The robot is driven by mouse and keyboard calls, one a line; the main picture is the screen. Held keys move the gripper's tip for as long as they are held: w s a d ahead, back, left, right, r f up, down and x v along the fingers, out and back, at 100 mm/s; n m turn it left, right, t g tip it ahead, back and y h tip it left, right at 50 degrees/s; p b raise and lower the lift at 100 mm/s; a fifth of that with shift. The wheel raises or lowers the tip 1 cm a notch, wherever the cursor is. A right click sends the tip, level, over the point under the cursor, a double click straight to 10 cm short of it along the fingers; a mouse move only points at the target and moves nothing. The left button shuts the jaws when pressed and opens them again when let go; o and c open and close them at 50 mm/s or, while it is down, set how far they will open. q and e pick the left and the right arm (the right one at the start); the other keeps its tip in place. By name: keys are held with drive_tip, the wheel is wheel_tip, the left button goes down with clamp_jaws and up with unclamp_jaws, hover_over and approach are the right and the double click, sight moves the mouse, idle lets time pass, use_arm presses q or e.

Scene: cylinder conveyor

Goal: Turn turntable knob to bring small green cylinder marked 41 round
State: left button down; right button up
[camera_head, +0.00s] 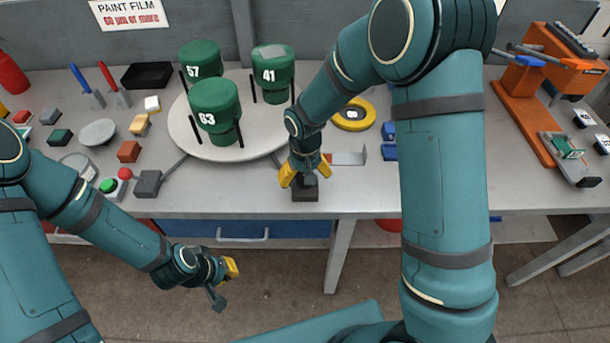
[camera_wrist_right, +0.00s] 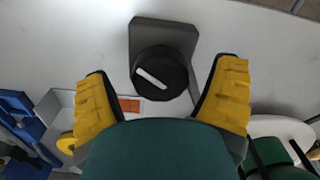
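The white turntable (camera_head: 262,137) carries three green cylinders. The one marked 41 (camera_head: 273,64) is at the back right, the one marked 57 (camera_head: 200,60) at the back left, and one that seems marked 63 (camera_head: 214,96) at the front. The black knob (camera_wrist_right: 160,72) with a white bar sits on a dark grey base (camera_wrist_right: 165,33); the base also shows at the table's front edge (camera_head: 305,194). My right gripper (camera_head: 305,178) is open over the knob. Its yellow fingers (camera_wrist_right: 162,75) stand either side, apart from it. My left gripper (camera_head: 225,281) is open and empty, in front of the table.
An orange rig (camera_head: 535,90) stands at the right.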

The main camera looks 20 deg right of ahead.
wheel_tip(320, 180, up, 12)
idle(0.6)
